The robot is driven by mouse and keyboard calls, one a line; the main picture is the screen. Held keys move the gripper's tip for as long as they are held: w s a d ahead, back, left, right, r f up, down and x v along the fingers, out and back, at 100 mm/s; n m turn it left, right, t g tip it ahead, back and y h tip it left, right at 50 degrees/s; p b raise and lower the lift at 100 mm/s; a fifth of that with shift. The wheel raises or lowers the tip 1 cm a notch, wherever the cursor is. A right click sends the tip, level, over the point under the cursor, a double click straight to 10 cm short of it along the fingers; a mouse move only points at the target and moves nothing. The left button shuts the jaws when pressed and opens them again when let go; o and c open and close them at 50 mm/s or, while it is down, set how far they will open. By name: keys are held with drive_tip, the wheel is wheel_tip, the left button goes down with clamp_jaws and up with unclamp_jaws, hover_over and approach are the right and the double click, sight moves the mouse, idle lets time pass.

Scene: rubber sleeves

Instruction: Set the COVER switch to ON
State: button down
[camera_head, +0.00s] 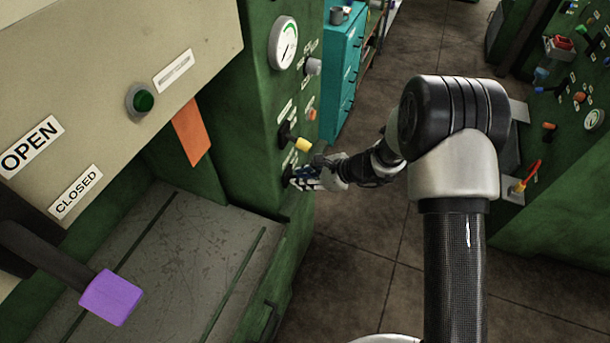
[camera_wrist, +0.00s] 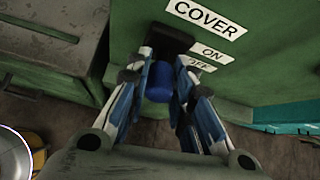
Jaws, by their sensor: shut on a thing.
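The COVER switch shows in the wrist view as a dark lever with a blue knob (camera_wrist: 158,84), on a green panel below the COVER label (camera_wrist: 205,19). The ON label (camera_wrist: 214,54) and the OFF label (camera_wrist: 198,65) are to its right, ON above OFF. My gripper (camera_wrist: 160,92) has its fingers on both sides of the blue knob and is shut on it. In the head view my gripper (camera_head: 310,180) is at the lower part of the green machine's panel, below a lever with a yellow tip (camera_head: 302,144). The switch's exact position is hard to tell.
A gauge (camera_head: 283,43) and other knobs sit higher on the same panel. A purple-ended lever (camera_head: 111,297) sticks out at the lower left. Another green machine (camera_head: 570,180) stands at the right. Open floor (camera_head: 350,260) lies between the machines.

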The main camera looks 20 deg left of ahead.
idle(0.3)
drive_tip(key=c, duration=1.4)
unclamp_jaws()
drive_tip(key=v, duration=1.2)
